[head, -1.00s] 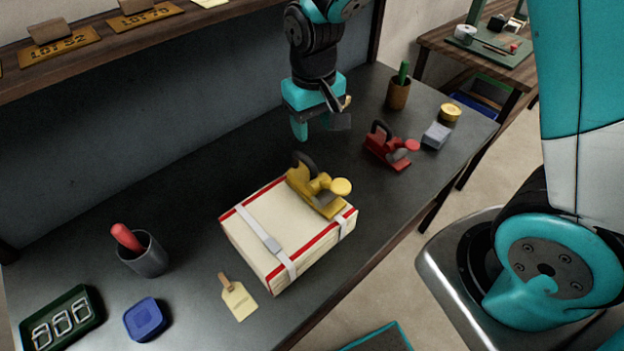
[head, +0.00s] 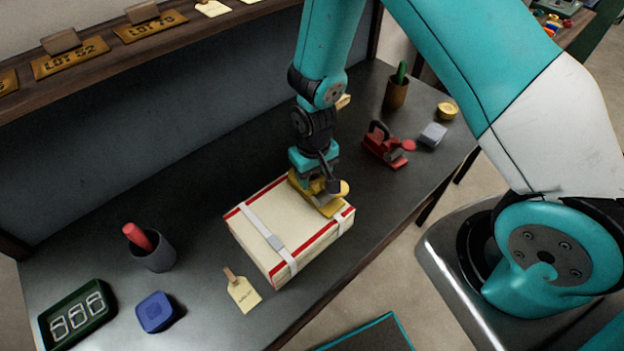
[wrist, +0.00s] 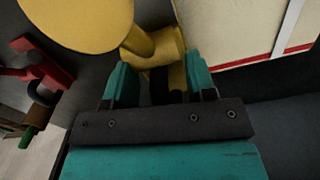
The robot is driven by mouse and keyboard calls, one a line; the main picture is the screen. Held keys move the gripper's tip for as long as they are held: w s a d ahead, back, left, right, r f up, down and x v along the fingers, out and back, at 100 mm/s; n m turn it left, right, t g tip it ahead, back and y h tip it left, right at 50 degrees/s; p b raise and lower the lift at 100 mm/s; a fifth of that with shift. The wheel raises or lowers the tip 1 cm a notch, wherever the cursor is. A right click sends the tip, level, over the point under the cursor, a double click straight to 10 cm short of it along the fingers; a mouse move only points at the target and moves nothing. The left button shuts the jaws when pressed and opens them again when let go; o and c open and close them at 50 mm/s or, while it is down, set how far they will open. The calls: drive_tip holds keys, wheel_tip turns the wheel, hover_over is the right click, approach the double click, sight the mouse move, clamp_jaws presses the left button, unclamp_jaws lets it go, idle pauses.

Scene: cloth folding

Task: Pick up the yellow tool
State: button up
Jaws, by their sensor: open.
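My gripper (head: 309,182) is down over the tool's rear part, pointing downward. In the wrist view my gripper (wrist: 158,82) is open, with one teal finger on each side of the tool's dark handle and yellow body. Whether the fingers touch the tool is hidden.
A similar red tool (head: 384,148) lies to the right on the dark bench (head: 200,225), near a grey block (head: 433,135) and a yellow round tin (head: 447,110). A grey cup (head: 154,252), blue container (head: 154,312) and paper tag (head: 243,294) are at the left.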

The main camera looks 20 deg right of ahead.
drive_tip(key=shift+f, duration=0.15)
clamp_jaws()
drive_tip(key=shift+r, duration=0.2)
idle(0.3)
